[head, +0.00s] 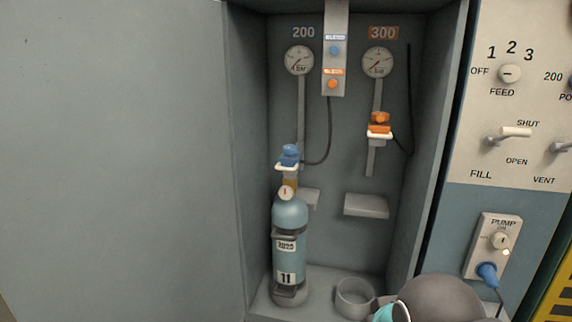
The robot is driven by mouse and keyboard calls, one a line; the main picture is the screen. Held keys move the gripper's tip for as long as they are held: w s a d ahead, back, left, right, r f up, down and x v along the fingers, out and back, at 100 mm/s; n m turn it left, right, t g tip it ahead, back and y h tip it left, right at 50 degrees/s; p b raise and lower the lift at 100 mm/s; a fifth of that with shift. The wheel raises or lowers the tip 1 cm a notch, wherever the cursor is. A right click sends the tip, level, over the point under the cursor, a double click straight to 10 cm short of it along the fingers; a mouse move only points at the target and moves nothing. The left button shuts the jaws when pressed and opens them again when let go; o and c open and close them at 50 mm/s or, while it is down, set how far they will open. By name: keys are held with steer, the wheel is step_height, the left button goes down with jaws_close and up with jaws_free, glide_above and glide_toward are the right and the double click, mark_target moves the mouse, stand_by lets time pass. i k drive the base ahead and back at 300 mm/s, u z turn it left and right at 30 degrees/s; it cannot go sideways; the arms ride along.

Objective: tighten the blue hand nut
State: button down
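The blue hand nut (289,152) sits above a white bracket (287,167) at the top of a cylinder inside the cabinet. The teal cylinder (289,212), marked 11, stands upright in the left bay below the 200 gauge (299,60). A brass valve part (290,184) and a small round gauge (287,193) lie between the nut and the cylinder. I cannot tell how tight the nut is. My gripper is not in view; only a rounded grey part of my arm with a teal cap shows at the bottom right.
An orange hand nut (379,118) hangs in the right bay above a grey shelf (366,206). An empty ring holder (355,297) is on the cabinet floor. A control panel (520,130) with levers and a pump switch (500,241) stands at right. Cabinet walls bound both sides.

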mark_target(291, 149)
steer(key=u, duration=0.4)
steer(key=i, duration=1.15)
steer(key=z, duration=0.4)
